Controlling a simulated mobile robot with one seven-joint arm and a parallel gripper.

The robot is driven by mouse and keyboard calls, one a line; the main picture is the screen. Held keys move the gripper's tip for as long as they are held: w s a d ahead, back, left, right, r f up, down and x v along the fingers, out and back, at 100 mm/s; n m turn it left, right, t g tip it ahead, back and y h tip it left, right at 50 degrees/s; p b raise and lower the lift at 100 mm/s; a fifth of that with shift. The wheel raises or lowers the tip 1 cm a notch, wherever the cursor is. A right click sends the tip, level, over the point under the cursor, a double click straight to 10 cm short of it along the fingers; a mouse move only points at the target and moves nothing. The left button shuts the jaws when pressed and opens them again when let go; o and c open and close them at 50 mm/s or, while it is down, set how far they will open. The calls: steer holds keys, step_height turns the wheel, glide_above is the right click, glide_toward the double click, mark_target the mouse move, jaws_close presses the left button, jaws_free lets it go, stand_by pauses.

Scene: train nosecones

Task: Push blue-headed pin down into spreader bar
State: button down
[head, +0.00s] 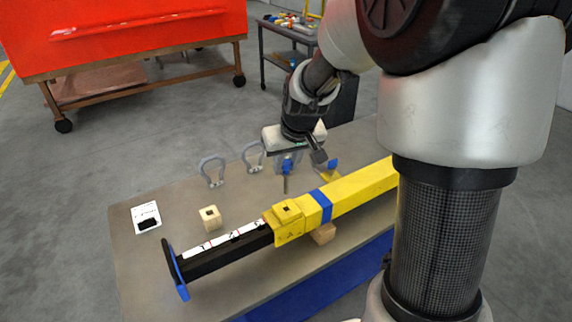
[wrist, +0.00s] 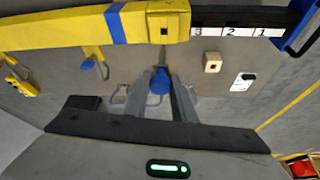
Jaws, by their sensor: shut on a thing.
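My gripper (head: 288,160) is shut on the blue-headed pin (head: 285,183). The pin hangs about upright, shaft down, above the table behind the spreader bar. In the wrist view, the blue head (wrist: 160,82) sits between the fingers of my gripper (wrist: 161,92). The spreader bar (head: 356,185) is a yellow beam with a blue band. Its yellow collar (head: 287,210) has a dark hole on top, also seen in the wrist view (wrist: 163,33). A black inner bar (head: 215,258) with a white numbered scale extends from it. The pin is apart from the collar.
A wooden block (head: 209,217) with a dark hole and a white card (head: 146,216) lie on the table (head: 135,265). Grey shackles (head: 212,172) stand at the back. Another blue-topped piece (head: 333,163) is right of my gripper. A blue end plate (head: 175,270) caps the inner bar.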

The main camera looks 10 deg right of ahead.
mark_target(288, 175)
steer(key=shift+s, duration=0.1)
stand_by(0.3)
steer(key=shift+f+b, duration=0.3)
steer(key=shift+b, duration=0.15)
steer(key=shift+f+b, duration=2.2)
steer(key=shift+f, duration=0.3)
steer(key=shift+f+b, duration=3.05)
steer(key=shift+f, duration=0.55)
steer(key=c, duration=1.4)
jaws_free()
